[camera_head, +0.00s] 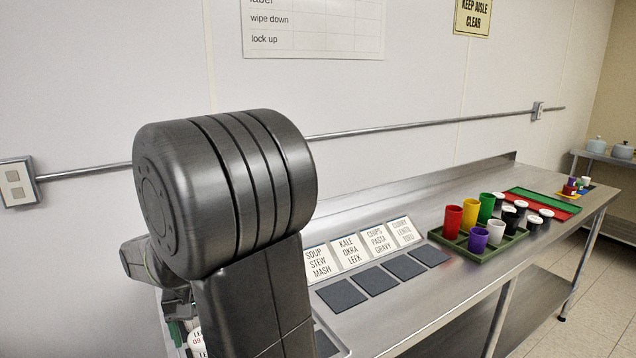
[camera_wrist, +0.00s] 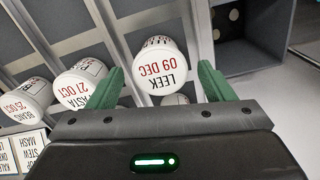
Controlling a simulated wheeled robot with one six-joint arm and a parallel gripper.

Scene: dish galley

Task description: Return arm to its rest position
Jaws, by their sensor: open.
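My gripper (camera_wrist: 160,82) has two green fingers and is open. In the wrist view, the fingers lie to either side of a white container labelled LEEK 09 DEC (camera_wrist: 163,68), with a gap visible at the right finger. Whether either finger touches it, I cannot tell. In the head view my dark grey arm fills the left and centre foreground and hides most of the gripper and what is under it.
White containers labelled PASTA 21 OCT (camera_wrist: 80,84) and BEANS 25 OCT (camera_wrist: 27,100) stand to the left. Label cards (camera_head: 348,251) and dark square pads (camera_head: 376,281) lie on the steel counter (camera_head: 440,325). A green tray (camera_head: 481,257) holds coloured cups. A wall rail (camera_head: 420,126) runs behind.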

